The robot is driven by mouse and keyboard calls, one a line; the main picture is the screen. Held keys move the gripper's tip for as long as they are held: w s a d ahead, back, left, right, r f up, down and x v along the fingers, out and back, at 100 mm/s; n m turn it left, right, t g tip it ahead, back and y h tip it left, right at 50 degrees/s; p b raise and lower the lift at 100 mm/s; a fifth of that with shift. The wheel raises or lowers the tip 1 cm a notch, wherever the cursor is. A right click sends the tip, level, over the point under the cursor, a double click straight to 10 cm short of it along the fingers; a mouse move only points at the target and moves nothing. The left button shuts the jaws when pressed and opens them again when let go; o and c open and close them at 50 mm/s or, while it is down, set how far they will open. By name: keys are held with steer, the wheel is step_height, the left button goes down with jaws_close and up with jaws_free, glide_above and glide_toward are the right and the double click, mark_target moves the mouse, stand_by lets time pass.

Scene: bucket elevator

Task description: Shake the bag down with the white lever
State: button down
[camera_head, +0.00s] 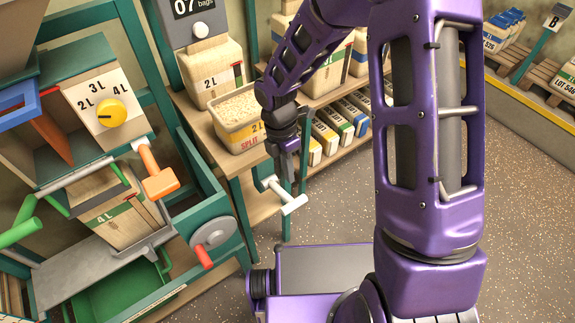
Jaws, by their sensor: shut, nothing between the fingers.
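A paper bag marked 4L (108,214) stands on the grey shelf of the teal machine at left, partly hidden by green and grey bars. An open container marked 2 L SPLIT (240,117), full of pale grains, sits on the bench left of my gripper. Behind it stands a closed 2L bag (207,72).
An orange handle (160,183), a grey wheel with a red grip (212,236) and a green handle (20,233) stick out from the machine. A yellow dial (111,112) sits above. Several small cartons (345,118) line the lower shelf. The speckled floor at right is clear.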

mark_target(294, 202)
steer(key=f, duration=0.3)
steer(key=s+f+b, duration=0.1)
steer(key=f, duration=0.1)
steer(key=d+f, duration=0.1)
steer(key=f, duration=0.2)
steer(key=shift+s+f, duration=0.15)
steer(key=shift+f, duration=0.15)
steer(key=shift+f+b, duration=0.1)
steer(key=shift+b, duration=0.2)
